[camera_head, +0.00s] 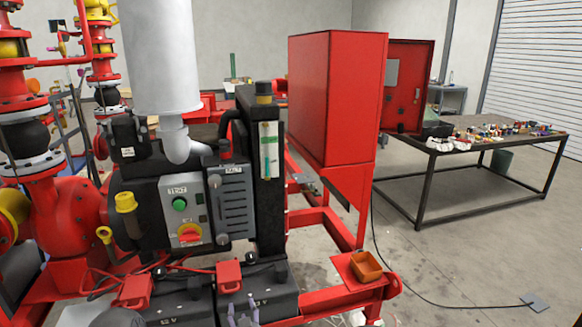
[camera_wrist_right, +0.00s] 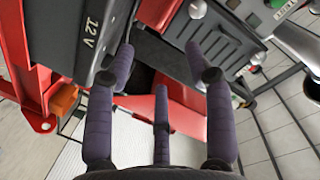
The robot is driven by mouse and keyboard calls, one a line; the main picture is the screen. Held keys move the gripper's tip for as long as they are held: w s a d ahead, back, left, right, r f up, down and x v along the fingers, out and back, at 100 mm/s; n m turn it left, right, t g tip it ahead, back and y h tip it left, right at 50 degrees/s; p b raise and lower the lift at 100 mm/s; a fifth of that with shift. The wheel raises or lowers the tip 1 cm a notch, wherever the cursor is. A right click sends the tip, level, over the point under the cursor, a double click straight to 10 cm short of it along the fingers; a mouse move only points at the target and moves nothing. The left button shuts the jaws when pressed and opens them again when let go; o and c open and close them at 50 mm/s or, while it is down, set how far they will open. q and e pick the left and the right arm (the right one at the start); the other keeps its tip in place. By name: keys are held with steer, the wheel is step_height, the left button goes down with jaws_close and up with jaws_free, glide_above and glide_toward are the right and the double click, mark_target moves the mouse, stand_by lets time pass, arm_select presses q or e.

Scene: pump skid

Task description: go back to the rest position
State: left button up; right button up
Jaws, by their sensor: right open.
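My right gripper (camera_head: 242,312) shows at the bottom edge in the head view, with only its purple-grey fingers in sight, in front of the black batteries (camera_head: 265,300). In the right wrist view my right gripper (camera_wrist_right: 160,78) has its padded fingers spread apart with nothing between them. My left gripper cannot be made out in the head view.
The control box (camera_head: 185,210) with a green button and red-yellow switch stands behind the batteries. A tall red cabinet (camera_head: 325,95) has its door open. An orange tray (camera_head: 366,266) sits on the frame. A cluttered table (camera_head: 500,140) stands right; open floor lies before it.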

steer(key=s+d+f+g+h+p, duration=0.1)
steer(key=s+d+f+g, duration=0.3)
steer(key=d+f, duration=0.45)
steer(key=s+d+f+g+h+p, duration=0.1)
steer(key=s+d+f+g, duration=0.35)
steer(key=d+f, duration=0.4)
steer(key=s+d+f+g, duration=0.2)
steer(key=s+f, duration=0.1)
steer(key=s, duration=0.4)
steer(key=s+d+f+g+y+p, duration=0.1)
steer(key=s+d+f+g, duration=0.1)
steer(key=s, duration=0.6)
steer(key=s+d+f+g+p, duration=0.1)
steer(key=s+d+f+g, duration=0.1)
steer(key=s, duration=0.5)
steer(key=shift+s+d+f+g, duration=0.25)
steer(key=shift+s+f+g, duration=0.2)
steer(key=shift+f, duration=0.35)
steer(key=shift+w, duration=0.1)
